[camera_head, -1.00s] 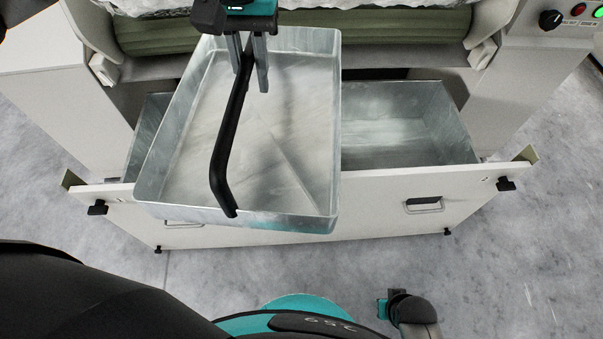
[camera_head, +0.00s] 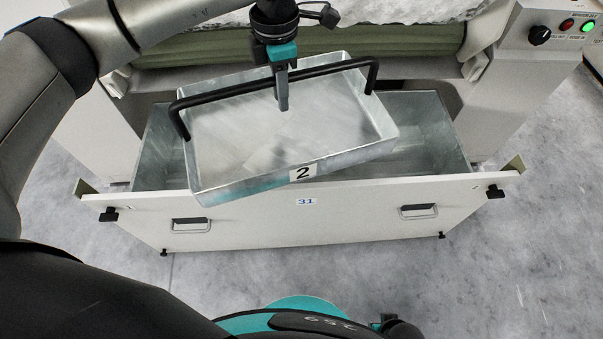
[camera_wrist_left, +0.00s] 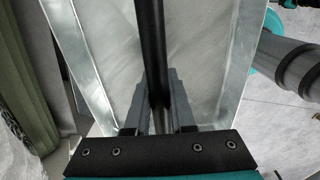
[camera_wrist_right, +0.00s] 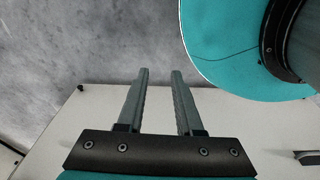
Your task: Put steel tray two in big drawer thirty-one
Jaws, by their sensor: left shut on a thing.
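Steel tray two (camera_head: 240,185) is a shallow grey metal tray with a black bar handle (camera_head: 225,91) and a "2" label on its front. It hangs over the open big drawer thirty-one (camera_head: 255,225), slightly turned, covering part of the opening. My left gripper (camera_head: 282,100) is shut on the handle; the left wrist view also shows the handle between its fingers (camera_wrist_left: 160,110). The drawer has a cream front with a "31" label and a grey metal inside. My right gripper (camera_wrist_right: 158,75) is open and empty in the right wrist view, above a pale panel and the floor.
The drawer is pulled out from a pale machine (camera_head: 540,75) with a green roller (camera_head: 400,45) and fibre above it. Two handles and black knobs are on the drawer front. Grey floor lies free in front and to the right.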

